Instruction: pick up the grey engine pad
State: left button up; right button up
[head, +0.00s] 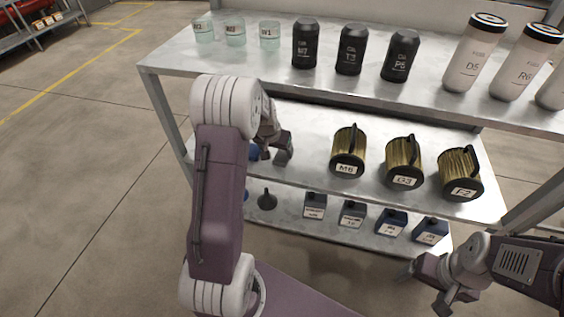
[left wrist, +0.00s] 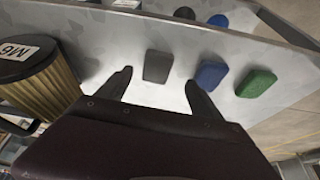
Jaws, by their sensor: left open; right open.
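The grey engine pad (left wrist: 158,66) lies flat on the metal shelf in the left wrist view, a rounded dark grey block. My left gripper (left wrist: 158,78) is open, with one fingertip on each side of the pad's near end in the picture. I cannot tell how far above the shelf the fingertips are. In the head view the left gripper (head: 278,152) is over the left part of the middle shelf, and the grey pad is hidden there. My right gripper (head: 424,288) is open and empty at the lower right, in front of the shelves.
A blue pad (left wrist: 210,75) and a green pad (left wrist: 255,83) lie right of the grey one. The filter M6 (head: 348,152) stands to the right of the left gripper in the head view. The top shelf (head: 180,55) overhangs, carrying jars and bottles. Small boxes and a funnel (head: 267,200) are below.

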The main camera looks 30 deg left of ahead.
aim_at(281, 158)
pick_arm(q)
jog(key=shift+w+f, duration=0.3)
jog(key=shift+f, duration=0.35)
jog(key=b+x, duration=0.3)
jog(key=x, duration=0.2)
jog(key=shift+d+f, duration=0.1)
jog(key=shift+d, duration=0.1)
pick_arm(e)
notch_tip(281, 158, down, 3)
jog(key=shift+f, duration=0.2)
pick_arm(q)
jog(key=c, duration=1.4)
notch_tip(281, 158, up, 4)
jog(key=p, duration=0.3)
jog(key=s, duration=0.3)
jog(key=s+d, duration=0.1)
jog(key=s, duration=0.1)
jog(key=shift+s, duration=0.15)
jog(key=s+b, duration=0.1)
jog(key=s, duration=0.3)
jog(key=s+d+b, duration=0.1)
jog(key=s, duration=0.3)
jog(key=s+d+b, duration=0.1)
jog(key=s, duration=0.3)
jog(key=shift+s+f+b, duration=0.1)
jog(key=shift+s+b, duration=0.2)
jog(key=shift+b, duration=0.1)
pick_arm(e)
jog(key=shift+f, duration=0.55)
